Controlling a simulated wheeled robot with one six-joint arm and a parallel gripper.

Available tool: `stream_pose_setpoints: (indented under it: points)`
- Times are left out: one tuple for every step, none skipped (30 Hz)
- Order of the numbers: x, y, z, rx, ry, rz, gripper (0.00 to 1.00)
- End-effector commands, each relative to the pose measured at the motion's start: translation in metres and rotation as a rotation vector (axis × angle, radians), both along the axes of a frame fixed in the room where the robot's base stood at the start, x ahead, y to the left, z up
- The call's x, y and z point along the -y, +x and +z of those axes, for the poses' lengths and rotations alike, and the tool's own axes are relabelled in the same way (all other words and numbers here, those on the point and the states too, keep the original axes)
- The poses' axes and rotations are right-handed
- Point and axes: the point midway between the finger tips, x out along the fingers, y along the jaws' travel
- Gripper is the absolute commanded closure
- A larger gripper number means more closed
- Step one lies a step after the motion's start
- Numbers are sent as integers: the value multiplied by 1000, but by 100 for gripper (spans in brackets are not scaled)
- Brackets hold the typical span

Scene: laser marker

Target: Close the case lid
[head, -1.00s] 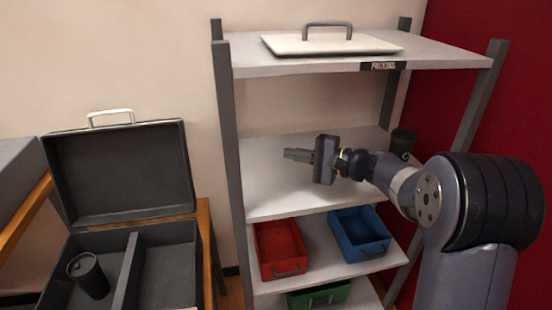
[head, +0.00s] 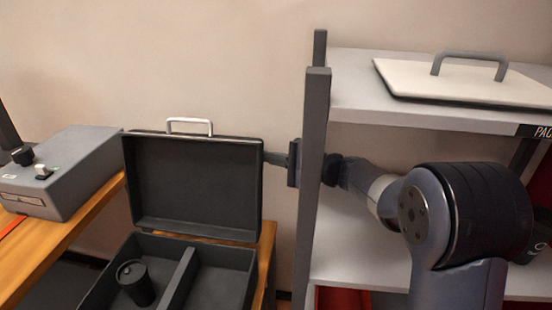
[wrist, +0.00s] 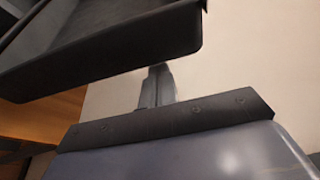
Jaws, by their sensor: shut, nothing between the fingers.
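The black case (head: 212,285) sits open on a wooden table at the lower left of the head view. Its lid (head: 195,185) stands upright with a metal handle (head: 189,121) on its top edge. A dark cylinder (head: 135,284) stands in the left compartment. My gripper (head: 270,159) is shut and empty. In the head view its tip is at the lid's right edge, partly behind a shelf post. In the wrist view the shut fingers (wrist: 157,88) reach toward the dark lid (wrist: 120,45); contact cannot be told.
The shelf post (head: 312,180) stands in front of my wrist. A white lid-like panel with a handle (head: 470,80) lies on the top shelf. A grey machine (head: 65,170) stands on the wooden bench at left. A red bin (head: 350,300) sits low on the shelf.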

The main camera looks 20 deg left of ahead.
Motion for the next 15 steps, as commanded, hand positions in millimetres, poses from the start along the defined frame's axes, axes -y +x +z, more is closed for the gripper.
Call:
stream_pose_setpoints:
  points:
    - [0, 0, 0, 0, 0, 0, 100]
    - [0, 0, 0, 0, 0, 0, 100]
    - [0, 0, 0, 0, 0, 0, 100]
    - [0, 0, 0, 0, 0, 0, 100]
    - [0, 0, 0, 0, 0, 0, 100]
    - [0, 0, 0, 0, 0, 0, 100]
    - [0, 0, 0, 0, 0, 0, 100]
    - [0, 0, 0, 1, 0, 0, 100]
    - [0, -1, -1, 4, 0, 0, 100]
    - [0, -2, -1, 8, 1, 1, 100]
    - [0, -3, -1, 15, 2, 1, 100]
    - [0, -5, 0, 25, 3, 1, 100]
    - [0, -7, 0, 34, 5, 1, 100]
    - [1, -9, 0, 44, 5, 1, 100]
    - [1, -12, 1, 60, 7, 2, 100]
